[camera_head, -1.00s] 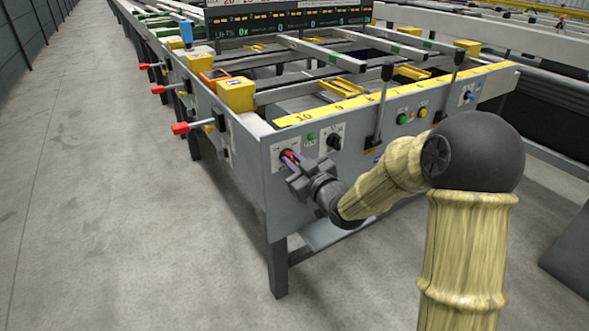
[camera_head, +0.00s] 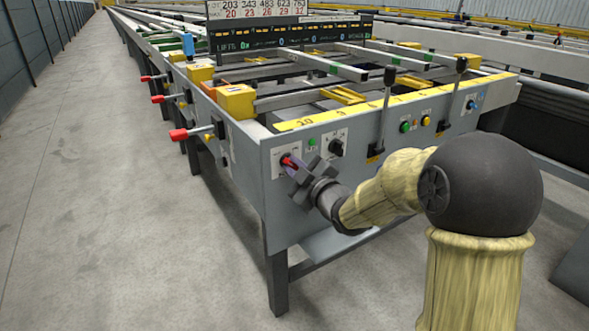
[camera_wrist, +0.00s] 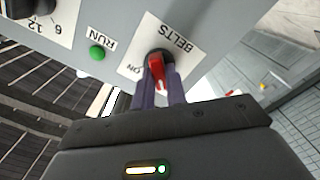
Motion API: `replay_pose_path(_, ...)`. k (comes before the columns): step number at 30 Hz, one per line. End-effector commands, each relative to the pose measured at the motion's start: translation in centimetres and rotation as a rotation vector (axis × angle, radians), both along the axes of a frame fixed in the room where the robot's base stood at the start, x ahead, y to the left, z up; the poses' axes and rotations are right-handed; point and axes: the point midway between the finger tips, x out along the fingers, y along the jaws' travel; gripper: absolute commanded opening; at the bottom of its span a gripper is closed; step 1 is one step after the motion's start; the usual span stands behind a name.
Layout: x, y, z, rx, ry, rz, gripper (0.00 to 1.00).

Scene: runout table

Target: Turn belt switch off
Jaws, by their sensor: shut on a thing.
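The belt switch (camera_wrist: 156,70) is a red knob on a dark round base, on a white plate (camera_wrist: 178,40) marked BELTS and ON, in the wrist view. My gripper (camera_wrist: 159,88) has its two purple fingers shut on the red knob, one on each side. In the head view my gripper (camera_head: 292,164) is at the left end of the table's front panel, where the switch's white plate shows behind it. The fingers and the gripper body cover part of the switch, and its OFF mark is not visible.
A green RUN light (camera_wrist: 97,52) and a black dial (camera_head: 336,147) are close beside the switch. Two upright black-knobbed levers (camera_head: 389,100) stand further right on the panel. Red-handled levers (camera_head: 180,134) stick out from the table's left side. The floor at left is clear.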

Motion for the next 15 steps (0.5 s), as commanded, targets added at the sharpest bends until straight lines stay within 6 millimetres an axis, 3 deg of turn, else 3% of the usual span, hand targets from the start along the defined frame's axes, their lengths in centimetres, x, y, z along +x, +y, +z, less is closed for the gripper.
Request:
replay_pose_path(6,-0.04,-0.04,-0.19,-0.004,0.004,0.000,0.00)
replay_pose_path(7,-0.04,-0.04,-0.19,-0.004,0.004,-0.001,0.20)
replay_pose_path(9,-0.04,-0.04,-0.18,-0.002,0.004,0.000,0.33)
replay_pose_path(15,-0.02,-0.01,-0.10,-0.001,0.003,0.000,0.35)
